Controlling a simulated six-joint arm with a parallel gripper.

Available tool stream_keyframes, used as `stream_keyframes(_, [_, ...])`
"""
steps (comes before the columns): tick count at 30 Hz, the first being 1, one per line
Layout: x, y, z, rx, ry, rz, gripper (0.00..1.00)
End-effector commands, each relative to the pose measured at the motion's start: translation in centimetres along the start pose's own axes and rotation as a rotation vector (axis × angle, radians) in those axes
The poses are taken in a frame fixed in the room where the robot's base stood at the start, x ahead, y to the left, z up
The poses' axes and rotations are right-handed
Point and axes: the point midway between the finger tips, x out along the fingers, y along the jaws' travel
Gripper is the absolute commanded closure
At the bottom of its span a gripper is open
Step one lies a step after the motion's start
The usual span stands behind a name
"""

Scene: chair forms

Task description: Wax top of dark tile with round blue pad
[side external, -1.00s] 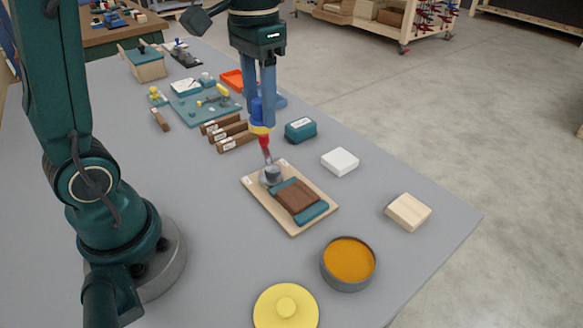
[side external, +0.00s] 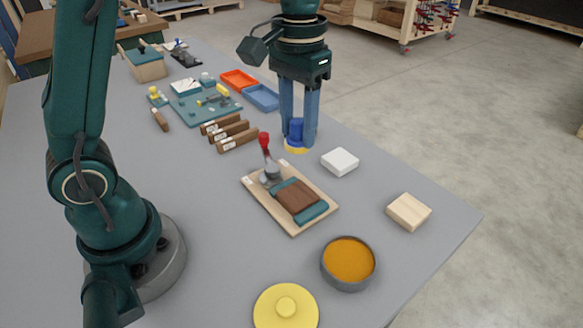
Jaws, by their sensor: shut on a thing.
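The dark tile (side external: 297,195) is a brown slab lying between teal strips on a pale wooden board (side external: 264,204). A clamp with a red handle (side external: 264,142) stands at the board's far left end. My gripper (side external: 299,139) is shut on the round blue pad (side external: 296,131), which has a blue grip and a yellowish rim below. The pad is beyond the board, apart from the tile; its exact height above the table cannot be told. A round tin of orange wax (side external: 348,259) stands open in front of the board.
A yellow lid (side external: 286,305) lies near the front edge. A white block (side external: 340,161) and a pale wooden block (side external: 408,211) sit on the right. Several brown bars (side external: 237,139), a teal mat with tools (side external: 204,109), and orange (side external: 239,79) and blue (side external: 262,97) trays lie farther back.

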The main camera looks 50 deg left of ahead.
Motion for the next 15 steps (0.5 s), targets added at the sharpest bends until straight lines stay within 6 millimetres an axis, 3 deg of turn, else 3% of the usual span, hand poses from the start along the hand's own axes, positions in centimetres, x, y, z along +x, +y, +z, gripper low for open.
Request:
stream_keyframes(3, [1.5, 2.7, 0.2, 0.049, -0.003, -0.001, 1.0])
stream_keyframes(6, [2.1, 3.8, 0.6, 0.091, -0.001, 0.0, 1.0])
stream_keyframes(15, [3.6, 4.2, 0.9, 0.11, -0.003, -0.001, 1.0])
